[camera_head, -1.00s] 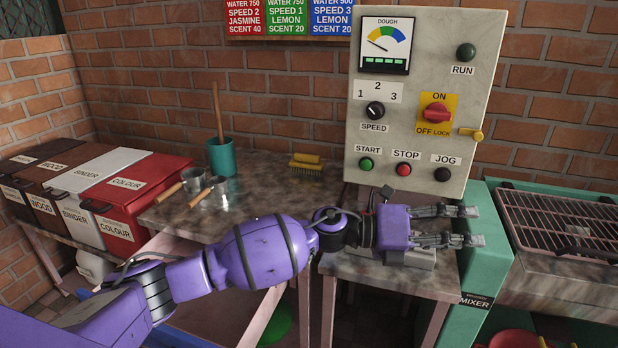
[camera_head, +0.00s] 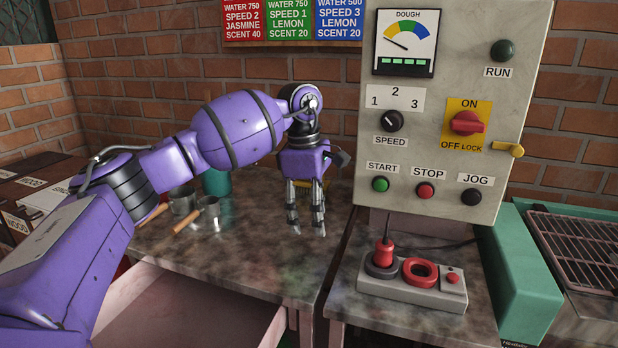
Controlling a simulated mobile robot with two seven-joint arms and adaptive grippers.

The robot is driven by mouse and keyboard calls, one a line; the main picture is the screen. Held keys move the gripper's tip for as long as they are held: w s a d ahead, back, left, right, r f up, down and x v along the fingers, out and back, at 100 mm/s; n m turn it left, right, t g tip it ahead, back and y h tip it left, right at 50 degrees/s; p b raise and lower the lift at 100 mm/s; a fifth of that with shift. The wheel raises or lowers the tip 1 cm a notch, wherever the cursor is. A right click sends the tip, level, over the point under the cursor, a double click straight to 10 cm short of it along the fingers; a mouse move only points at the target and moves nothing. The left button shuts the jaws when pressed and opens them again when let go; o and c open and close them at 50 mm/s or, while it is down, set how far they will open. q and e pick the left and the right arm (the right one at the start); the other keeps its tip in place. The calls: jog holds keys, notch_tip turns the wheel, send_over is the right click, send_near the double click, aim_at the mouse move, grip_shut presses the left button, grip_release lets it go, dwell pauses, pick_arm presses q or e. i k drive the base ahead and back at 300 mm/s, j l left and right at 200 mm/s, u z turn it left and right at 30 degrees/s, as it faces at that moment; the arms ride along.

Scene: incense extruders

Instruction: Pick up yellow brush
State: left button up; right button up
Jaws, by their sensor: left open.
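The yellow brush (camera_head: 304,184) lies on the stone-topped table near the brick wall, mostly hidden behind my left gripper; only small yellow patches show. My left gripper (camera_head: 307,226) points down over the table in front of the brush, its two fingers apart and nothing seen between them. I cannot tell whether its fingertips touch the tabletop. My right gripper is not in view.
Two metal cups (camera_head: 207,213) with wooden handles and a teal pot (camera_head: 217,182) stand left of the gripper. The control panel (camera_head: 452,120) rises at right, above a grey socket block (camera_head: 412,290) with a red plug. The table's front middle is clear.

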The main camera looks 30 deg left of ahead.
aim_at(304, 185)
jog(key=i+j, duration=0.9)
jog(key=j, duration=0.15)
